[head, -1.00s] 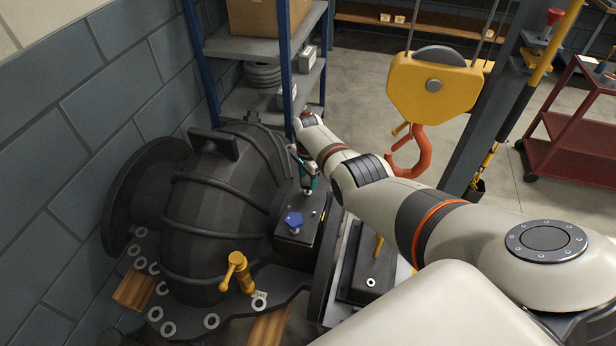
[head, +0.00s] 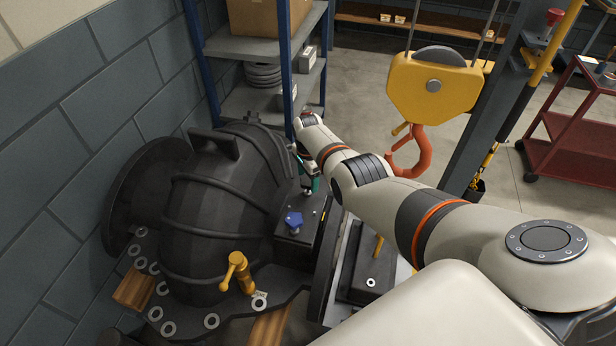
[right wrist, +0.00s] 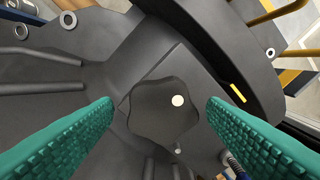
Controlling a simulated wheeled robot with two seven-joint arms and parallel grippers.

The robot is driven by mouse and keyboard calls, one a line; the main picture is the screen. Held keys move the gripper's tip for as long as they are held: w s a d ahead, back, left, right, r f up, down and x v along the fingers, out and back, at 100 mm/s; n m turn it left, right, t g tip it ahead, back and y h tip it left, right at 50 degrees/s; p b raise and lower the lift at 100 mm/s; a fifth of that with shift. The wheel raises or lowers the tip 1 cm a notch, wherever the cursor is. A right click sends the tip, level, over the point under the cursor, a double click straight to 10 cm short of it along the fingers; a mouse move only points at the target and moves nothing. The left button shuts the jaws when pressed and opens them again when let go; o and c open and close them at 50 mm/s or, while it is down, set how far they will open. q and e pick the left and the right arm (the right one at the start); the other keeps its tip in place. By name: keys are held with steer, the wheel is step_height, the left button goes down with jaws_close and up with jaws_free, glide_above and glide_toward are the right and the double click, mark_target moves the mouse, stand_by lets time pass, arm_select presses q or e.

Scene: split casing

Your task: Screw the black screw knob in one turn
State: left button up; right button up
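The black screw knob (right wrist: 150,112) is a star-shaped, lobed knob with a white dot, seen from above in the right wrist view on the dark casing (right wrist: 95,70). My right gripper (right wrist: 162,125) is open, with one green ribbed finger on each side of the knob and visible gaps to both. The black knob cannot be made out there. My left gripper is not in view.
A yellow valve handle (head: 237,272) stands at the casing's front, with several washers along its flange. A yellow hoist block with an orange hook (head: 412,150) hangs behind my right arm. A shelf rack (head: 262,45) stands behind the casing, and a grey brick wall (head: 75,120) is left.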

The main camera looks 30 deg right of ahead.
mark_target(308, 180)
step_height(308, 180, up, 4)
steer(key=shift+r+p, duration=0.2)
steer(key=shift+p, duration=1.05)
step_height(308, 180, up, 8)
steer(key=shift+f, duration=0.2)
steer(key=shift+s+f, duration=0.1)
